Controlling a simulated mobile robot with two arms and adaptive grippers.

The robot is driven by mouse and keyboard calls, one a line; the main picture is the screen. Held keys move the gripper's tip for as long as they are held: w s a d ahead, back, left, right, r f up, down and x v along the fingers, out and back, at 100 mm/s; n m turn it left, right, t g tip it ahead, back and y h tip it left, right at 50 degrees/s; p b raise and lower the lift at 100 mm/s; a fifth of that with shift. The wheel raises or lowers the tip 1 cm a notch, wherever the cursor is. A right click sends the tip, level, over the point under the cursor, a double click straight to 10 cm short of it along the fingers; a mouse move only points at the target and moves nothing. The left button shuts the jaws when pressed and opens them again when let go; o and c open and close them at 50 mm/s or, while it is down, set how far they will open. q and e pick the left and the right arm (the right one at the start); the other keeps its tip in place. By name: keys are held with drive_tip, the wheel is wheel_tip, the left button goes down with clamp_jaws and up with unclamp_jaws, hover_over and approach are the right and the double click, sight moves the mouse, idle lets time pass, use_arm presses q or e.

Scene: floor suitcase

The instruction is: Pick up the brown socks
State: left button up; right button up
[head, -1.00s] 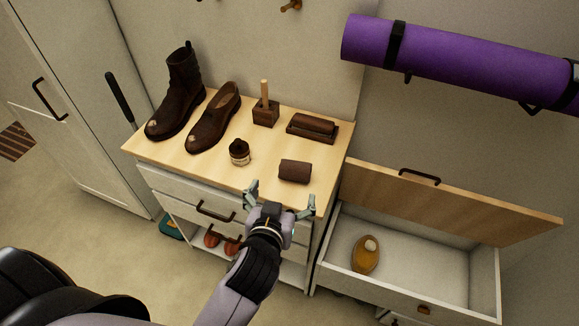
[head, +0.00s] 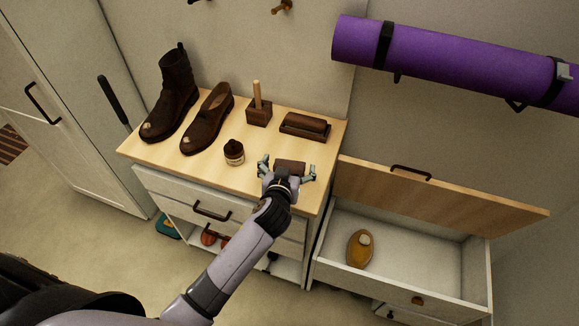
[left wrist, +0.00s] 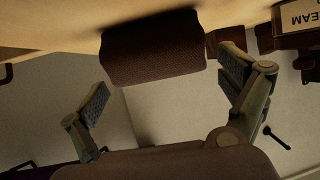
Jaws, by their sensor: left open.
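The brown socks (head: 290,167) are a small textured brown roll lying near the front right of the wooden top of the cabinet (head: 190,157). My left gripper (head: 288,171) is open at the socks, one finger to each side, and partly hides them in the head view. In the left wrist view, the socks (left wrist: 153,48) show near the top, between and beyond the spread fingers of the left gripper (left wrist: 166,82). I cannot tell if the fingers touch them. My right gripper is not in view.
A small jar (head: 234,152) stands left of the socks. A brown brush (head: 304,125), a block with an upright handle (head: 258,110), a boot (head: 170,97) and a shoe (head: 208,120) are behind.

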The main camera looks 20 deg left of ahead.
use_arm(q)
drive_tip(key=shift+x, duration=1)
drive_tip(key=c, duration=1.2)
